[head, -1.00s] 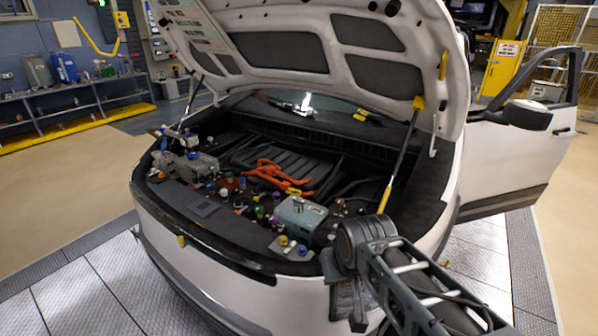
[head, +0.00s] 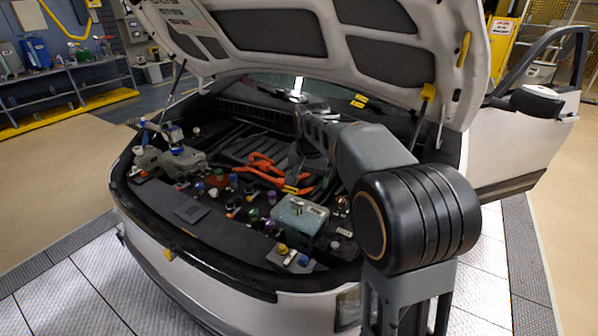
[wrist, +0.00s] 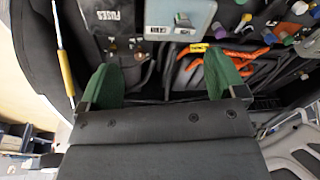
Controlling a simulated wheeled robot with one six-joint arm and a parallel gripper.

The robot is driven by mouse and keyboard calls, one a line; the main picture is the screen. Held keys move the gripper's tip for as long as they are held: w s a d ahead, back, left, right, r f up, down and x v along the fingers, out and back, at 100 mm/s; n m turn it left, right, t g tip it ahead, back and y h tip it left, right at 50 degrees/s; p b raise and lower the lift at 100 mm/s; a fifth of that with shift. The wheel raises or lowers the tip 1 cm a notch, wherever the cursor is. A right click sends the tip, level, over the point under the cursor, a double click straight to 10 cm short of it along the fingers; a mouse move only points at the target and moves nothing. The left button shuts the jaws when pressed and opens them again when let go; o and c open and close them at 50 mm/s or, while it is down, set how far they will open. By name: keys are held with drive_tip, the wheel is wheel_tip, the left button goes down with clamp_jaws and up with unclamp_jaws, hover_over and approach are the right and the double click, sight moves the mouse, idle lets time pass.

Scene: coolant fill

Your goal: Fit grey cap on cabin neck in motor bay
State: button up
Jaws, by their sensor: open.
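The motor bay (head: 228,232) lies open under the raised bonnet. Several small coloured caps and necks stand along its front deck. A pale cap (head: 213,192) stands among them, but I cannot tell whether it is the grey cap. I cannot pick out the cabin neck for sure. My arm reaches over the bay from the right, and its end hangs above the orange cables. In the wrist view my gripper (wrist: 165,78) has its two green fingers spread wide with nothing between them. It is above the bay, beside the grey-green box (wrist: 180,18).
Orange cables (head: 262,170) run through the middle of the bay. The grey-green box (head: 298,216) stands at the front right. A grey unit (head: 180,162) stands at the left. The raised bonnet (head: 285,30) and its right strut (head: 420,115) bound the space above.

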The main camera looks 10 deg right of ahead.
drive_tip(key=m+g, duration=0.2)
hover_over(297, 201)
wheel_tip(297, 201, down, 6)
drive_tip(key=f, duration=0.1)
drive_tip(key=shift+m, duration=0.7)
wheel_tip(297, 201, down, 15)
drive_tip(key=shift+p, duration=1.15)
drive_tip(key=shift+c, duration=0.3)
drive_tip(key=c, duration=0.9)
drive_tip(key=shift+o, duration=1.4)
drive_tip(key=shift+c, duration=1.1)
drive_tip(key=shift+f, duration=0.1)
